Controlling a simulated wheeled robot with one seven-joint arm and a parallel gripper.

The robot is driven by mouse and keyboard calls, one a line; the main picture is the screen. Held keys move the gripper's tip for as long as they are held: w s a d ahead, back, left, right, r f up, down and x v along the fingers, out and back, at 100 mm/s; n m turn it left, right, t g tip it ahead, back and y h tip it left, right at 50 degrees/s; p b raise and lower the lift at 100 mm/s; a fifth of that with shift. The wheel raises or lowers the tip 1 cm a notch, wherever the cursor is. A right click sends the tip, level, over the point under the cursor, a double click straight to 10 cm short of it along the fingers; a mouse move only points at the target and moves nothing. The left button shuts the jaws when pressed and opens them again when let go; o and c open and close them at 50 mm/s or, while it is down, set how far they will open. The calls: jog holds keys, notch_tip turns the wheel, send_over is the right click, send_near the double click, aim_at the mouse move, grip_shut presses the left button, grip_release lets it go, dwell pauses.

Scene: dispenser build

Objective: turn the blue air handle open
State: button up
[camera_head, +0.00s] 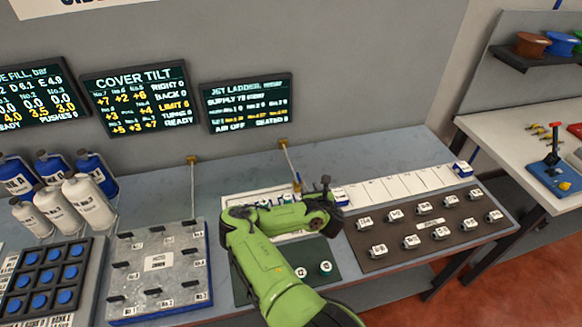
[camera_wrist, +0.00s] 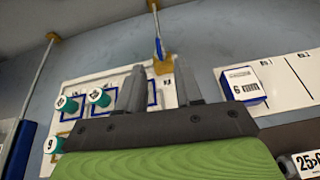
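The blue air handle (camera_wrist: 159,48) shows in the wrist view as a small blue lever above a brass valve body (camera_wrist: 164,65), at the foot of a thin upright pipe. In the head view the brass valve (camera_head: 297,187) is small, just behind my gripper (camera_head: 325,186), and the handle is hard to make out. In the wrist view my gripper (camera_wrist: 160,88) has its two grey fingers apart with nothing between them. The valve appears beyond the gap between the fingertips, and I see no clear contact with the handle.
A white panel (camera_wrist: 75,83) with green-capped parts lies left of the fingers. A blue block marked 6 mm (camera_wrist: 239,86) stands right on a white strip. The jet ladder screen (camera_head: 247,103) reads AIR OFF. A dark tray (camera_head: 430,230) of labelled blocks lies right.

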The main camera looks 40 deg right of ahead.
aim_at(298, 174)
jog(key=shift+n, duration=0.4)
jog(key=b+x, duration=0.1)
jog(key=x, duration=0.4)
jog(key=b+x, duration=0.2)
jog(key=x, duration=0.3)
jog(key=b+x, duration=0.2)
jog(key=x, duration=0.3)
jog(key=shift+w+a+f, duration=0.15)
jog(key=shift+w+f, duration=0.15)
jog(key=shift+f, duration=0.2)
grip_shut()
